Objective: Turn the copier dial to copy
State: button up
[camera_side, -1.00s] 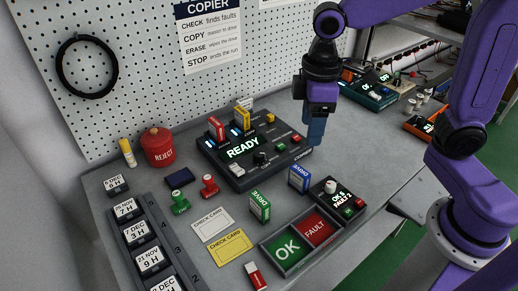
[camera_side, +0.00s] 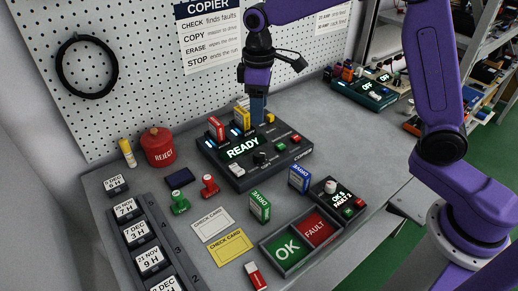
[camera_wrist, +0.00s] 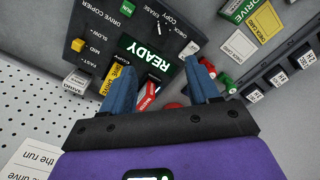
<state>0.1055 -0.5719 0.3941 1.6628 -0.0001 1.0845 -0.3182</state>
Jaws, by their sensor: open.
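The dark copier (camera_side: 287,161) stands on the bench with its screen reading READY. Its small black dial (camera_side: 260,158) sits on the front panel below the screen.
A red drive (camera_side: 216,128) and a yellow drive (camera_side: 242,119) stand upright in the copier's back. A yellow button (camera_side: 270,118) is close to my fingers. A red reject bin (camera_side: 158,149) stands left.

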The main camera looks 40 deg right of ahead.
aim_at(259, 153)
notch_tip(259, 153, down, 14)
jog(key=shift+f, duration=0.15)
dwell(0.3)
jog(key=c, duration=1)
